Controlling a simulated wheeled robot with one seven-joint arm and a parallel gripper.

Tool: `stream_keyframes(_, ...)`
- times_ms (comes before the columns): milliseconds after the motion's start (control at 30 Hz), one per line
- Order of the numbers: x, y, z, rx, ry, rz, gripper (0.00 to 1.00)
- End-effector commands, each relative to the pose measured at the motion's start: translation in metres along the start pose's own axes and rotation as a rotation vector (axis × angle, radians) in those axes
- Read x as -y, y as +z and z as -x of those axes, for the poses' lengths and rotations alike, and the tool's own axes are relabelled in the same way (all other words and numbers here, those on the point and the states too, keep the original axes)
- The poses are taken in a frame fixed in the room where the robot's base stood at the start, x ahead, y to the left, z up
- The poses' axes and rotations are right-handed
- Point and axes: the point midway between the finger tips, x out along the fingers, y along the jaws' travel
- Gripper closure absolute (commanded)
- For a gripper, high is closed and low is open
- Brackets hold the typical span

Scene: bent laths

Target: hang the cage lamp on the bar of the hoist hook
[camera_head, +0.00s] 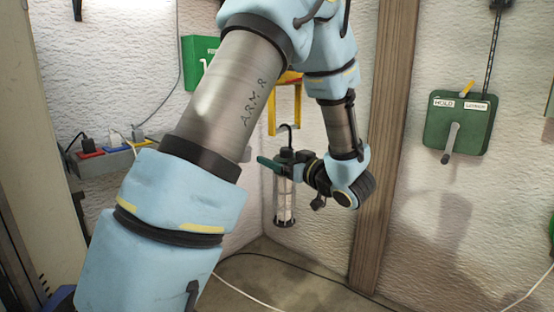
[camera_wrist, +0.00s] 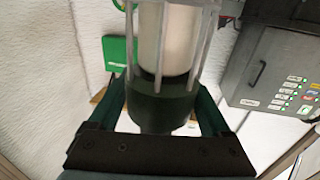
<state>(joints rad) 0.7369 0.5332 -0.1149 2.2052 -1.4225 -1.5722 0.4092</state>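The cage lamp (camera_head: 284,200) hangs upright in the air, with a pale tube inside its cage, a dark body above and a black hook (camera_head: 287,132) on top. My gripper (camera_head: 283,165) is shut around its dark upper body. In the wrist view the lamp's dark green-black body (camera_wrist: 162,105) sits between the two dark green fingers. A yellow frame (camera_head: 271,115) shows behind the lamp's hook, partly hidden by my arm. I cannot tell whether it belongs to the hoist hook. No contact between the lamp's hook and a bar can be made out.
A green lever box (camera_head: 457,125) with a chain (camera_head: 492,55) is on the right wall, beyond a wooden post (camera_head: 388,150). A grey socket shelf (camera_head: 110,158) with plugs is at left. A green sign (camera_head: 196,65) is partly covered by my arm. Cables lie on the floor.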

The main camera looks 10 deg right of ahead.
Motion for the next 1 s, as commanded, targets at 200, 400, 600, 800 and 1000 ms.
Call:
stream_keyframes(200,0.0,0.0,0.0,0.001,0.0,-0.001,0.0)
stream_keyframes(400,0.0,0.002,0.002,0.003,0.001,-0.002,0.0)
stream_keyframes(600,-0.001,0.003,0.027,0.002,0.005,0.0,0.0)
stream_keyframes(800,-0.001,0.003,0.068,0.001,0.006,0.001,0.0)
stream_keyframes(1000,-0.001,0.002,0.097,0.001,0.003,0.001,0.0)
